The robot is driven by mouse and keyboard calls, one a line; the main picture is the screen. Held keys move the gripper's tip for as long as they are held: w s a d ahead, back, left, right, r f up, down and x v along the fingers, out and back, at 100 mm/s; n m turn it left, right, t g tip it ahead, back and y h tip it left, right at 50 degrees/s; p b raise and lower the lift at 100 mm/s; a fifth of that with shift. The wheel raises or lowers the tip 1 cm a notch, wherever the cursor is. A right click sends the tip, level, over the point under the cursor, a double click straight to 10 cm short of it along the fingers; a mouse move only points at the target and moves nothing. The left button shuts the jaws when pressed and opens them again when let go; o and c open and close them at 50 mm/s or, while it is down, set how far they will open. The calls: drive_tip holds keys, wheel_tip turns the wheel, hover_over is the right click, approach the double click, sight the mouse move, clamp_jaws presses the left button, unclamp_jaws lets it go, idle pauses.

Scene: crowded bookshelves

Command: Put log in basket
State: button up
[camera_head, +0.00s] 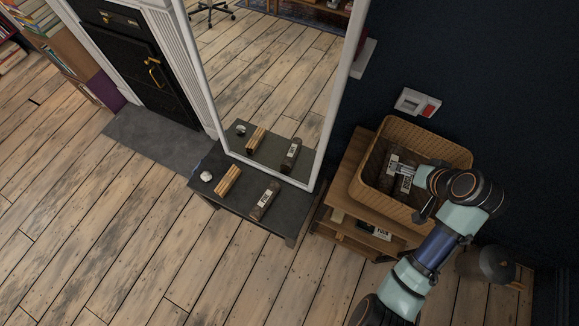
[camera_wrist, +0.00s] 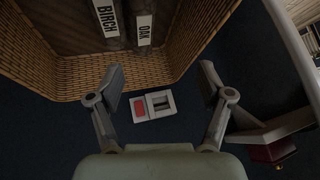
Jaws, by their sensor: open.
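A wicker basket (camera_head: 450,152) stands on a wooden shelf unit at the right. Inside are logs with white labels (camera_head: 394,162); the wrist view shows the labels BIRCH (camera_wrist: 108,18) and OAK (camera_wrist: 144,30). A dark log (camera_head: 264,201) with a white label lies on the low dark table, apart from the basket. My gripper (camera_head: 410,184) is at the basket's right side, overlapping its opening in the head view. In the wrist view my gripper (camera_wrist: 161,85) has its two fingers spread, with nothing between them.
The low dark table (camera_head: 243,212) also holds a tan wooden bundle (camera_head: 228,179) and a small white object (camera_head: 206,176). A tall mirror (camera_head: 272,90) behind reflects them. A wall switch plate (camera_head: 418,102) is behind the basket. Wooden floor (camera_head: 110,230) is clear at the left.

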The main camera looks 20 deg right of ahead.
drive_tip(key=w+a, duration=0.2)
drive_tip(key=a, duration=0.1)
drive_tip(key=w+a+r+n, duration=0.1)
drive_tip(key=w+a, duration=0.1)
drive_tip(key=a, duration=0.2)
drive_tip(key=w+a+r+n+t, duration=0.1)
drive_tip(key=w+a, duration=0.1)
drive_tip(key=a, duration=0.1)
drive_tip(key=shift+w+a+r, duration=0.1)
drive_tip(key=shift+a+r, duration=0.05)
drive_tip(key=a+r+n+t, duration=0.2)
drive_tip(key=a+r, duration=0.4)
drive_tip(key=a, duration=0.8)
drive_tip(key=s+a+r+n+t+y, duration=0.1)
drive_tip(key=a+r+n+t, duration=0.2)
drive_tip(key=a, duration=1.2)
wheel_tip(320, 180, up, 3)
drive_tip(key=shift+s+a, duration=0.2)
drive_tip(key=shift+a, duration=0.1)
